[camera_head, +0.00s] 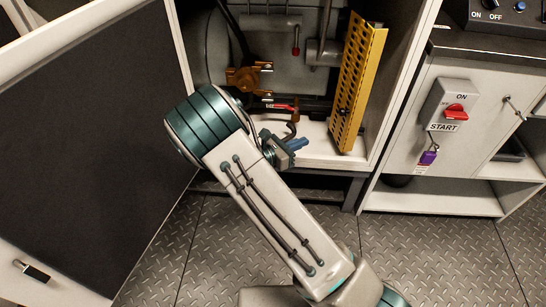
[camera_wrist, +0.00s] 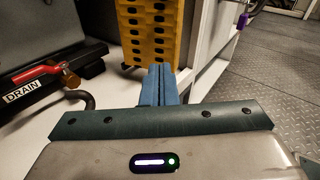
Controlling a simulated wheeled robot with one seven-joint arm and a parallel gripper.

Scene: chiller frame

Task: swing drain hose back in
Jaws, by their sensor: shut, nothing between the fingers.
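A short, dark, curved hose (camera_head: 290,130) shows low in the open frame, just above and left of my gripper; it looks like the drain hose. In the wrist view the bent hose (camera_wrist: 82,97) curves out below a black bar marked DRAIN (camera_wrist: 25,89), left of my fingers and apart from them. A red valve handle (camera_wrist: 38,73) lies along that bar and also shows in the head view (camera_head: 280,106). My gripper (camera_head: 297,144) is at the front of the frame. Its blue fingers (camera_wrist: 158,85) are pressed together and empty. My wrist hides the hose's lower part.
A yellow perforated panel (camera_head: 357,85) stands tilted inside the opening, close beyond my fingers. A dark-faced door (camera_head: 80,140) stands open at left. A switch box (camera_head: 448,104) with a red knob and a purple padlock (camera_head: 428,157) are at right. The plate floor is clear.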

